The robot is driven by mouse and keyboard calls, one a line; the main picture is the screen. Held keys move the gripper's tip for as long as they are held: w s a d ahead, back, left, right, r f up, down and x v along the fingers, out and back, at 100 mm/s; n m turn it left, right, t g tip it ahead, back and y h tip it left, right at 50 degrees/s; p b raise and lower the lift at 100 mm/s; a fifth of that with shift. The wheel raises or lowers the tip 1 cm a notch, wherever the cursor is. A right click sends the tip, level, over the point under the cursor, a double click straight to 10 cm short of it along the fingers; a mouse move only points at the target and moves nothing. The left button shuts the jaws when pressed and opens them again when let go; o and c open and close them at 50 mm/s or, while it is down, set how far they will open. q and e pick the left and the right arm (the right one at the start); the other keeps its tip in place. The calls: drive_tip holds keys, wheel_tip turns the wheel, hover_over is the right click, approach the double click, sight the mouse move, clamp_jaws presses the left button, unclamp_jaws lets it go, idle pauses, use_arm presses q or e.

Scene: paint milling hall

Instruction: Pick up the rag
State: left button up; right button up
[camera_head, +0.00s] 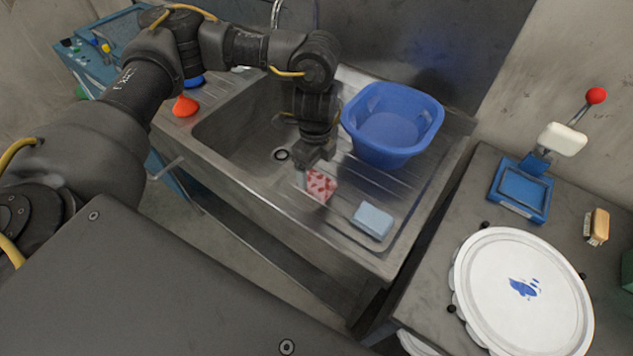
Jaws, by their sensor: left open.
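The rag (320,186) is a red and white patterned cloth. It lies on the metal drainboard, just right of the sink basin and near the front edge. My left gripper (315,177) points down right over it, with its fingers at the cloth's upper left side. The jaws are open, and part of the rag is hidden behind them. I cannot tell whether the fingers touch the cloth. My right gripper is not in view.
A blue tub (388,155) stands behind the rag, and a light blue sponge (373,221) lies to its right. The sink basin (235,135) is left. An orange funnel (184,106) sits on the left rim. A white lid (522,290) and blue tray (520,190) are on the right table.

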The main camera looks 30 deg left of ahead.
sight(316, 182)
use_arm(q)
drive_tip(key=shift+w+f, duration=0.1)
drive_tip(key=shift+f, duration=0.25)
drive_tip(key=shift+d+f, duration=0.1)
drive_tip(key=shift+f, duration=0.35)
wheel_tip(316, 182, down, 4)
drive_tip(key=shift+w+f+p, duration=0.15)
drive_tip(key=shift+f+p, duration=0.05)
drive_tip(key=shift+p, duration=0.3)
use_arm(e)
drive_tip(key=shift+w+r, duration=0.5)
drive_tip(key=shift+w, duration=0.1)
use_arm(q)
drive_tip(key=c, duration=1)
drive_tip(key=shift+c, duration=0.4)
drive_tip(key=shift+r, duration=0.1)
